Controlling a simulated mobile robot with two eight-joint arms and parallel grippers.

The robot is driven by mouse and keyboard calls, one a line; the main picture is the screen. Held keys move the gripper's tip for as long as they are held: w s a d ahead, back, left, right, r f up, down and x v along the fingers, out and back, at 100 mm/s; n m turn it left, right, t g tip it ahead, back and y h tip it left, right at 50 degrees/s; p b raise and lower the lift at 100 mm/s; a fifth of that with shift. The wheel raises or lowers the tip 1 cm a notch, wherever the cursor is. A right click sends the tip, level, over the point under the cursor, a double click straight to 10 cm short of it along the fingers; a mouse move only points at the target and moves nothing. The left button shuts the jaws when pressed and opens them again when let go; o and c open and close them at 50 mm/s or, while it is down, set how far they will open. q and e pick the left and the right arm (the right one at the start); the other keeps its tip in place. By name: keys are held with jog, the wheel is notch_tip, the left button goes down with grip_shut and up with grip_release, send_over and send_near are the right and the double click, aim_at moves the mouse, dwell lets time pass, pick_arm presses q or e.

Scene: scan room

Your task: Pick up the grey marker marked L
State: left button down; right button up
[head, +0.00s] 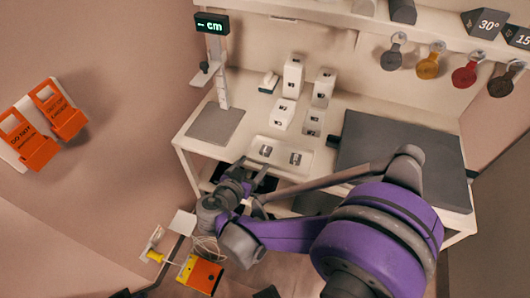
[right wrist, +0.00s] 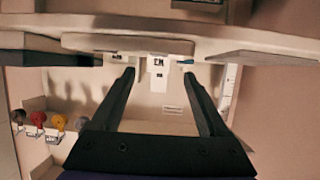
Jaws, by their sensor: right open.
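Two small grey markers, one on the left (head: 266,151) and one on the right (head: 295,158), lie in a shallow white tray (head: 279,168) near the front of the white table. Their letters are too small to read, so I cannot tell which is marked L. My right gripper (head: 257,172) is open and empty, just in front of the table's front edge, near the tray. In the right wrist view its two fingers (right wrist: 159,75) are spread apart with nothing between them. The markers cannot be made out there. My left gripper is not in view.
White labelled boxes (head: 293,78) stand behind the tray. A dark flat slab (head: 395,150) lies to the right. A height gauge with a "cm" display (head: 212,24) stands at the left. Round coloured tags (head: 428,66) hang on the back wall. Orange holders (head: 28,142) are at far left.

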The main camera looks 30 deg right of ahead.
aim_at(266, 150)
jog(key=x, duration=0.3)
jog(key=shift+d+f, duration=0.15)
jog(key=shift+d, duration=0.2)
jog(key=x, duration=0.5)
jog(key=shift+w+d+f+b, duration=0.15)
jog(key=shift+w+b, duration=0.15)
jog(key=shift+b, duration=0.05)
grip_shut()
